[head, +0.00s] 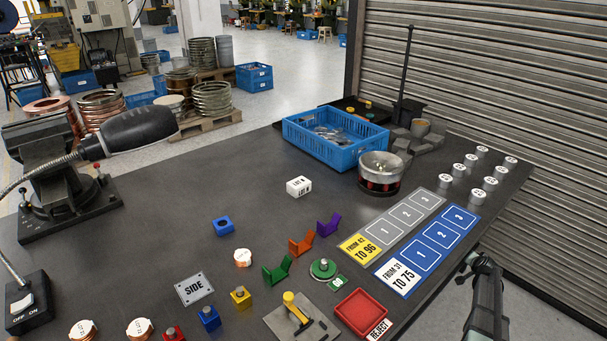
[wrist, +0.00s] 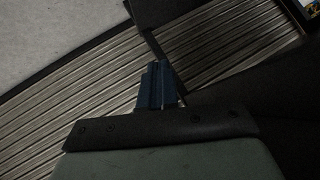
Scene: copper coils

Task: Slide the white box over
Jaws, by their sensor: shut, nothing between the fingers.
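The white box (head: 299,187) is small, with dark lettering on its faces. It sits upright on the dark table, left of the blue crate's near corner, with clear table around it. My gripper (wrist: 158,68) is shut and empty in the wrist view, with its two blue-grey fingers together. In the head view, the end of my arm shows at the lower right, beyond the table's right edge and far from the white box. The white box is not seen in the wrist view.
A blue crate (head: 335,157) with parts inside and a metal bowl (head: 381,166) stand right of the box. Blue (head: 223,226), orange (head: 301,243) and purple (head: 328,225) blocks lie nearer. Number cards (head: 428,248) and weights fill the right side. Table left of the box is clear.

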